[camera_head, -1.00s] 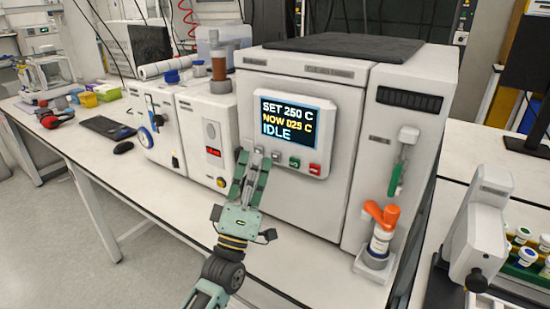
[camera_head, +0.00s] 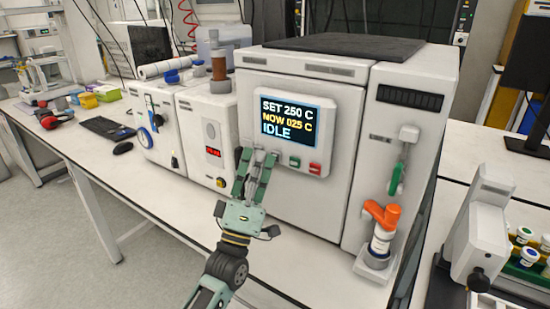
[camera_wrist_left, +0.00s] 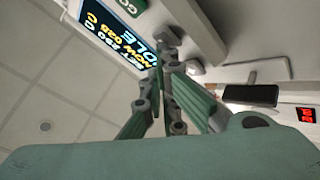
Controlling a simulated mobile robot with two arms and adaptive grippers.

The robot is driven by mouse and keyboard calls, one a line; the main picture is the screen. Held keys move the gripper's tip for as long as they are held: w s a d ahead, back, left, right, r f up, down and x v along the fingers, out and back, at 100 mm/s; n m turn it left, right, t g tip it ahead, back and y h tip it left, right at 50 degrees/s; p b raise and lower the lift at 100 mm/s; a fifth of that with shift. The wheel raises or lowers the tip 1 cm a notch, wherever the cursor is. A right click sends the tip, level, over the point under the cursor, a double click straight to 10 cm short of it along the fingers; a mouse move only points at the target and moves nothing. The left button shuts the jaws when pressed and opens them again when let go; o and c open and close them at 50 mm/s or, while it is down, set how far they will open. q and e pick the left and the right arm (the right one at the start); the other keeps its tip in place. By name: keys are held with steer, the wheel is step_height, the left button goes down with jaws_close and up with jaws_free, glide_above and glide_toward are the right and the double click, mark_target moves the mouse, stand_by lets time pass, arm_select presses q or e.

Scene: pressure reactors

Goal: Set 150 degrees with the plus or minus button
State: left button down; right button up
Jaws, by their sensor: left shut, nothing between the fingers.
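The reactor's control panel (camera_head: 302,165) is on the front of the large white unit. Its display (camera_head: 287,118) reads SET 250 C, NOW 025 C, IDLE. A green button (camera_head: 294,161) and a red button (camera_head: 315,168) sit at the panel's lower right. My left gripper (camera_head: 258,152) is shut and empty, its fingertips at the panel's lower left edge, covering the small grey buttons there. In the left wrist view the fingertips (camera_wrist_left: 165,42) are close to the display (camera_wrist_left: 125,30) and a grey button (camera_wrist_left: 194,67); contact cannot be told. My right gripper is not in view.
An orange-handled valve (camera_head: 382,214) stands at the unit's right. A smaller white device (camera_head: 208,140) with a red readout is on the left. A grey instrument (camera_head: 480,235) and vials (camera_head: 524,245) are at far right. The bench front is clear.

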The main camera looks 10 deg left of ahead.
arm_select(q)
steer(key=shift+w, duration=0.2)
steer(key=shift+s, duration=0.1)
stand_by(0.4)
steer(key=shift+s+a, duration=0.2)
steer(key=shift+s, duration=0.5)
steer(key=shift+s+p, duration=0.1)
steer(key=shift+p, duration=0.25)
steer(key=shift+s+a+p, duration=0.3)
steer(key=shift+s, duration=0.45)
steer(key=shift+s+a+p, duration=0.25)
steer(key=shift+s, duration=0.5)
steer(key=shift+s+a+p, duration=0.3)
steer(key=shift+s, duration=0.45)
